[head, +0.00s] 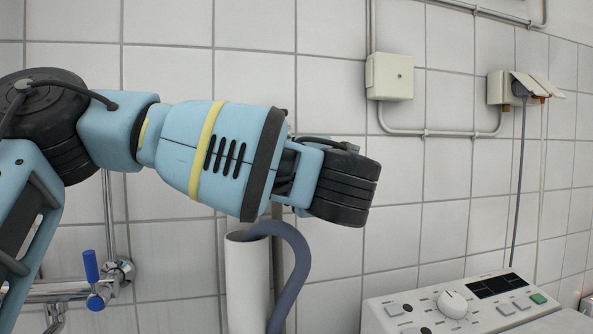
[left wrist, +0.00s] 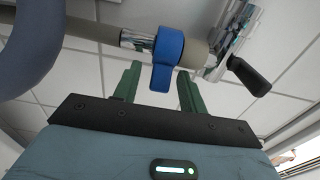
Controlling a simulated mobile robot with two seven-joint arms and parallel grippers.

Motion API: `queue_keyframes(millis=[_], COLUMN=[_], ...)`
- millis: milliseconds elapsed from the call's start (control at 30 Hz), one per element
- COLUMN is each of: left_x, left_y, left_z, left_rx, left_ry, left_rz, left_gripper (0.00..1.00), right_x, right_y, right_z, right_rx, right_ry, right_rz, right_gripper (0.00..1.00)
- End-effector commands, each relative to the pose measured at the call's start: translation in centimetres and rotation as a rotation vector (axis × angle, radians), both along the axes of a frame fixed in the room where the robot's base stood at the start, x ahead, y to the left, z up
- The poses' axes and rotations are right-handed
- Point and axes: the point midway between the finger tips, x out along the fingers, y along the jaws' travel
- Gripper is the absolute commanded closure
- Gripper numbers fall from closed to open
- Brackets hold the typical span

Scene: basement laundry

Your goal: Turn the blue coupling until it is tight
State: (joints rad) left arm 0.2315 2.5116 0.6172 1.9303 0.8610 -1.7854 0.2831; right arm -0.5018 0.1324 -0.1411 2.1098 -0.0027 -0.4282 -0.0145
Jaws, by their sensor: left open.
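The blue coupling (left wrist: 169,50) shows in the left wrist view as a blue collar with a tab hanging down, on a chrome and beige pipe. My left gripper (left wrist: 159,71) has two green fingers, open. The coupling's tab shows between the fingertips, with a gap on each side; I cannot tell how deep it sits between them. In the head view my left arm reaches in from the left across the wall. Its fingers and the coupling do not show there. My right gripper is in neither view.
A black lever handle (left wrist: 249,75) sits right of the coupling. A grey hose (head: 298,262) bends into a white standpipe (head: 246,285) below my arm. A wall tap with a blue handle (head: 91,266) is at lower left. An appliance panel (head: 407,312) stands at lower right.

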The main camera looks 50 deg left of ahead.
Motion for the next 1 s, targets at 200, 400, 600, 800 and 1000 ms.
queue_keyframes(millis=[200,400,600,800,1000], left_x=[-1.4,-2.8,-3.6,-3.7,-3.7], left_y=[-2.7,-5.2,-6.3,-6.5,-6.5], left_z=[0.0,-0.1,0.0,0.0,0.0], left_rx=[0.003,0.0,0.0,0.0,0.001], left_ry=[0.001,0.0,0.001,0.0,0.0], left_rz=[-0.004,-0.002,0.001,0.001,0.001], left_gripper=[0.58,0.58,0.58,0.58,0.58], right_x=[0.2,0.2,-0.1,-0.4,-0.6], right_y=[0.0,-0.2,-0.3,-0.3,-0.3], right_z=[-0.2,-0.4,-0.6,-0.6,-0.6], right_rx=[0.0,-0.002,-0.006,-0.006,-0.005], right_ry=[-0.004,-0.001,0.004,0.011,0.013], right_rz=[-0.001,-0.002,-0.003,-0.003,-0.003], right_gripper=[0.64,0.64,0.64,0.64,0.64])
